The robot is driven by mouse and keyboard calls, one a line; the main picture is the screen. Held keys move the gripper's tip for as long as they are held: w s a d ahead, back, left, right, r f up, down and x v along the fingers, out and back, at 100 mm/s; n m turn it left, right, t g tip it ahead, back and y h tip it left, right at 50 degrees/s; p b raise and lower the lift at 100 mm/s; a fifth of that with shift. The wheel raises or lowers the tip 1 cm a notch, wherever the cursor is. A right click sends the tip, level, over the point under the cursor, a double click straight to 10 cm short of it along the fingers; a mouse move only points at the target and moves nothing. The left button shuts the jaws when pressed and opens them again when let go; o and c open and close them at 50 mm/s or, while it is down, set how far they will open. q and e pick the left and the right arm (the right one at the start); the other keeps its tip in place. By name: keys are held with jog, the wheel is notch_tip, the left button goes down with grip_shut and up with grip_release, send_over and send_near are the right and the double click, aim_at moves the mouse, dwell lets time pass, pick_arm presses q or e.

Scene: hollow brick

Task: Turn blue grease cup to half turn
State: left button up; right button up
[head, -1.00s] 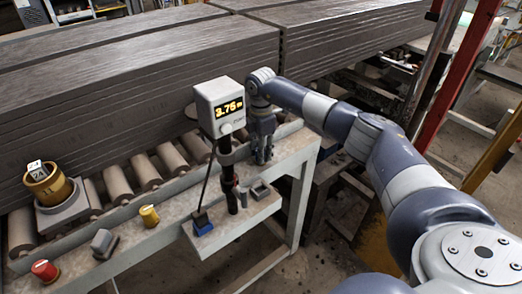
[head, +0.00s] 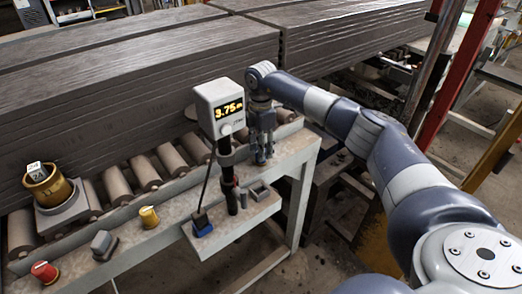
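A small dark block with a blue front (head: 202,225) stands at the left end of the small shelf in front of the roller line. It is the only clearly blue item near the controls; I cannot tell for sure that it is the grease cup, or how it is turned. My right gripper (head: 265,159) points down behind and to the right of the display post, apart from the blue item. Its two fingers look slightly apart, with nothing seen between them. My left gripper is out of view.
A display box (head: 220,109) reading 3.75 stands on a dark post (head: 230,185) between my gripper and the blue item. A yellow knob (head: 149,217), grey block (head: 104,245), red knob (head: 45,272) and brass cup (head: 50,190) are to the left. Brick slabs (head: 130,100) fill the back.

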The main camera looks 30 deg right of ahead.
notch_tip(320, 180, up, 10)
jog(key=shift+r, duration=0.25)
dwell(0.3)
